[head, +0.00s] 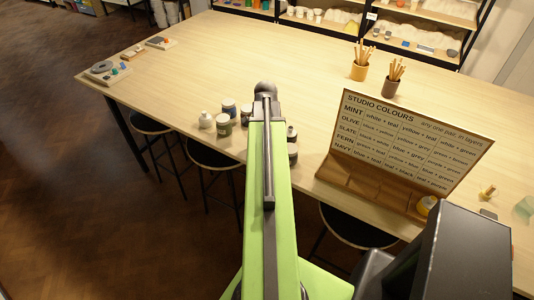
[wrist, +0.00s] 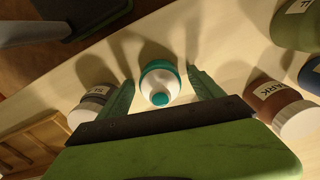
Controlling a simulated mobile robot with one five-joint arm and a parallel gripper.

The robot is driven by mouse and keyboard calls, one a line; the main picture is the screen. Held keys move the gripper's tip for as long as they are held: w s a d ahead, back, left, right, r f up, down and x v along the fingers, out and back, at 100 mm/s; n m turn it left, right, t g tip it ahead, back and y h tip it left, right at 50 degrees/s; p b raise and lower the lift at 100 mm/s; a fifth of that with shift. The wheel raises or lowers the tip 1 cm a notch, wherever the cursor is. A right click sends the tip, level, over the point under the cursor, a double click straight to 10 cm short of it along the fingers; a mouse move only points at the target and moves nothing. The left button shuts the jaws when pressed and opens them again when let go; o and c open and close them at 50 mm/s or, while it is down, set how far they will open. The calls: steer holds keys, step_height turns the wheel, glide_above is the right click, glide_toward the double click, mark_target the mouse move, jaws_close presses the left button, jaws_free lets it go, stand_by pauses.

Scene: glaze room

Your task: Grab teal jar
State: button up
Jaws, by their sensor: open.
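The teal jar (wrist: 152,78), white with a teal band and teal tip, stands on the pale table in the wrist view. My gripper (wrist: 161,76) is open, with one green finger on each side of this jar. The jar lies between the fingers; I cannot tell whether either touches it. In the head view my green arm reaches over the table edge and hides the teal jar and the gripper.
In the head view, several jars including a white one (head: 206,120) cluster left of my arm. A colour board (head: 410,150) stands right.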

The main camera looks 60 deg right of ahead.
steer(key=shift+r, duration=0.1)
steer(key=shift+c, duration=0.2)
jaws_close()
